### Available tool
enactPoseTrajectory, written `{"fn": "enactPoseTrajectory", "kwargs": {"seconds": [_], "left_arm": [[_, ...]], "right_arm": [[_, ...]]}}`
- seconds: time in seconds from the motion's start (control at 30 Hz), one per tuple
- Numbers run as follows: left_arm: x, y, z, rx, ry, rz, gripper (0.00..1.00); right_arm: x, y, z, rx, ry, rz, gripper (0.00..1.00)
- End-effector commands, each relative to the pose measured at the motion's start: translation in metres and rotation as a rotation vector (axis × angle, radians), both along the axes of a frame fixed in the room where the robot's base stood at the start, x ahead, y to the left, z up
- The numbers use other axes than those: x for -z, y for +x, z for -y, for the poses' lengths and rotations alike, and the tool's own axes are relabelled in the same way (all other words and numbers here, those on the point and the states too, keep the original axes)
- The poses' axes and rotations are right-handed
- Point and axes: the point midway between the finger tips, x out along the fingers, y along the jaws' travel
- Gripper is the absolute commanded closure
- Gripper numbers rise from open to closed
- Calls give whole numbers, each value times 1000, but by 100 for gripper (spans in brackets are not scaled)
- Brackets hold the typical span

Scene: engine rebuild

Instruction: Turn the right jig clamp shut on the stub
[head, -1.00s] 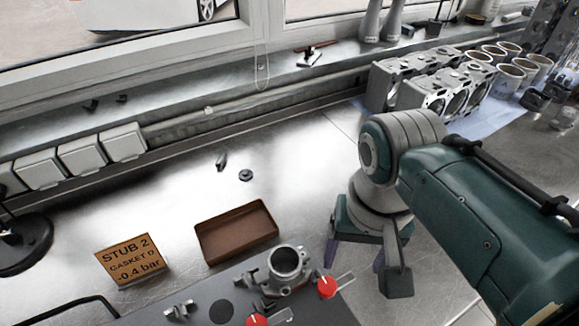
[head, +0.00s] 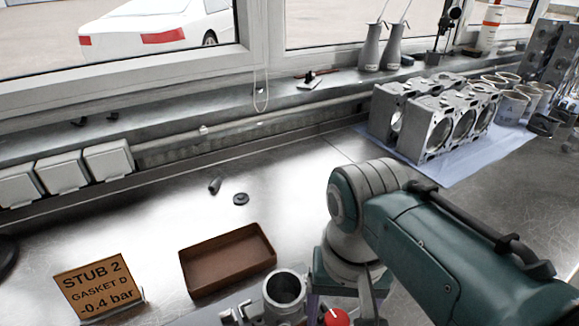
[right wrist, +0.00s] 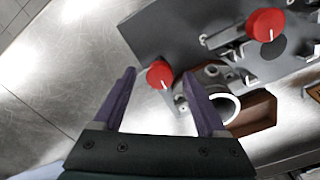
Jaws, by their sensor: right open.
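The jig plate (right wrist: 180,28) holds the grey metal stub (head: 285,289), a short upright tube, at the bottom of the head view. The right clamp's red knob (head: 337,318) is just right of the stub, cut off by the frame edge. In the right wrist view this knob (right wrist: 159,74) appears between the fingertips of my open right gripper (right wrist: 160,76); contact cannot be told. The stub's ring (right wrist: 226,105) is partly behind the right finger. The other red knob (right wrist: 267,24) is further off on the plate. My left gripper is not in view.
A brown tray (head: 183,268) and an orange "STUB 2" sign (head: 98,287) stand left of the stub. Two small dark parts lie behind the tray, including a round one (head: 241,198). Engine blocks (head: 432,118) stand at the back right. The bench behind the tray is mostly clear.

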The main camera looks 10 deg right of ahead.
Motion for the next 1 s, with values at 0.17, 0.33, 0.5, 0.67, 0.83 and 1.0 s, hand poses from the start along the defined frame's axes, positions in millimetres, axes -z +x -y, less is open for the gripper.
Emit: {"fn": "enactPoseTrajectory", "kwargs": {"seconds": [0.17, 0.33, 0.5, 0.67, 0.83, 1.0], "left_arm": [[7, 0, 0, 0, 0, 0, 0], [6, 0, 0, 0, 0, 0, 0], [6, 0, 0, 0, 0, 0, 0], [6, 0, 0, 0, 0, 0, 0], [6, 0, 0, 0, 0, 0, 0], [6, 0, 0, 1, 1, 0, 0]], "right_arm": [[6, 0, 0, 0, 0, 0, 26], [5, 0, 0, -1, 0, 0, 27], [5, 0, 0, -1, 0, 0, 46], [5, 0, 0, -1, 0, 0, 64], [5, 0, 0, 0, 0, 0, 83], [5, 0, 0, 0, -1, 0, 100]]}}
